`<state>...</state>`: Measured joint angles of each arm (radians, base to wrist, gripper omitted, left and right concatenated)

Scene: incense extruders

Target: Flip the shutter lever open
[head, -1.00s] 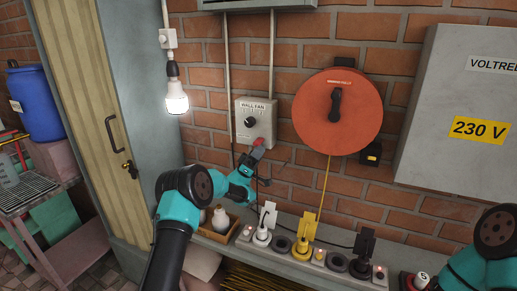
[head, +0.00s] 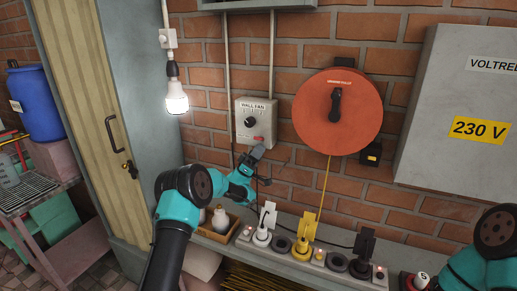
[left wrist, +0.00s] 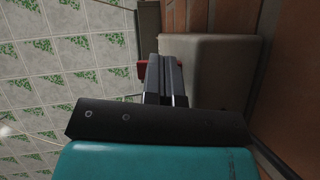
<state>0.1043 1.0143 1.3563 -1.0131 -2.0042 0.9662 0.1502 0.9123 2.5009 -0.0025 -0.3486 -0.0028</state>
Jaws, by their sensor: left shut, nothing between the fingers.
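In the left wrist view, the closed fingers (left wrist: 165,62) lie beside the pale box (left wrist: 210,75). The red part (left wrist: 144,68) shows at their left, partly hidden behind them. My right gripper is out of view; only its arm shows.
A red round disc (head: 338,110) with a black handle hangs right of the box. A lit bulb (head: 177,103) hangs to its left. Below, a ledge carries a wooden tray (head: 216,234), plugs and sockets. A grey 230 V cabinet (head: 465,110) is at right.

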